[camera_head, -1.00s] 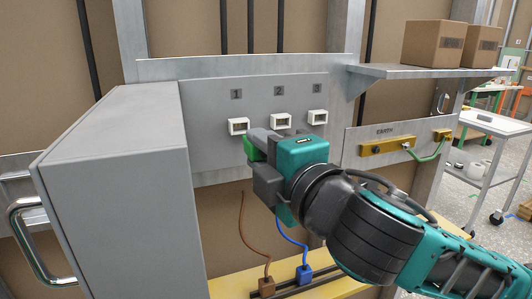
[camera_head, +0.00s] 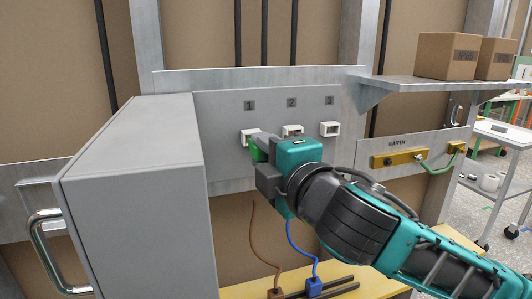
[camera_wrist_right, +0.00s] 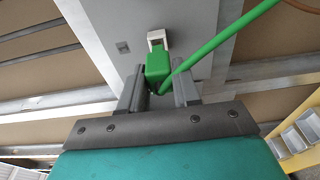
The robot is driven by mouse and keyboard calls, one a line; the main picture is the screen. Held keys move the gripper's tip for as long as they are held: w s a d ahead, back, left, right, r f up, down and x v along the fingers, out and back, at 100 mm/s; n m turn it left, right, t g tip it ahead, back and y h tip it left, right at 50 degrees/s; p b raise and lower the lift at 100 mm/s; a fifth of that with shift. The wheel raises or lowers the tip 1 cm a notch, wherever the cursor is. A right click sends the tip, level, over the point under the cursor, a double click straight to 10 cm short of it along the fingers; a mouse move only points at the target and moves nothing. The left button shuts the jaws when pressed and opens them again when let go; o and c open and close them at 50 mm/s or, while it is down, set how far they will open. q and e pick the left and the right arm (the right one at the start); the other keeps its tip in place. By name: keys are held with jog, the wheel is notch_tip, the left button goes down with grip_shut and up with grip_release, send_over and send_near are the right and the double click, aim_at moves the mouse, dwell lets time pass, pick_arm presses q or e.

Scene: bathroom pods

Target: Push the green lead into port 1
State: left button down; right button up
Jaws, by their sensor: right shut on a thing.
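Port 1 (camera_head: 247,136) is a white-framed socket under the label "1" on the grey panel. My right gripper (camera_head: 262,164) is shut on the green plug of the green lead (camera_head: 257,149), just below and right of port 1. In the right wrist view the gripper (camera_wrist_right: 159,92) holds the green plug (camera_wrist_right: 157,66) between its fingers, and the green cable runs off to the upper right. The plug's tip is at the white port frame (camera_wrist_right: 157,36); I cannot tell whether it has entered. My left gripper is not in view.
Port 2 (camera_head: 292,130) and port 3 (camera_head: 330,129) sit to the right. A large grey cabinet (camera_head: 135,195) juts out at left. A shelf (camera_head: 440,83) with cardboard boxes is above the yellow earth bar (camera_head: 398,158). Brown and blue leads (camera_head: 314,287) stand below.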

jog(key=shift+p, duration=0.7)
dwell(1.2)
jog(key=shift+w+a, duration=0.1)
jog(key=shift+w, duration=0.15)
jog(key=shift+w, duration=0.3)
jog(key=shift+x, duration=0.75)
jog(key=o, duration=1.1)
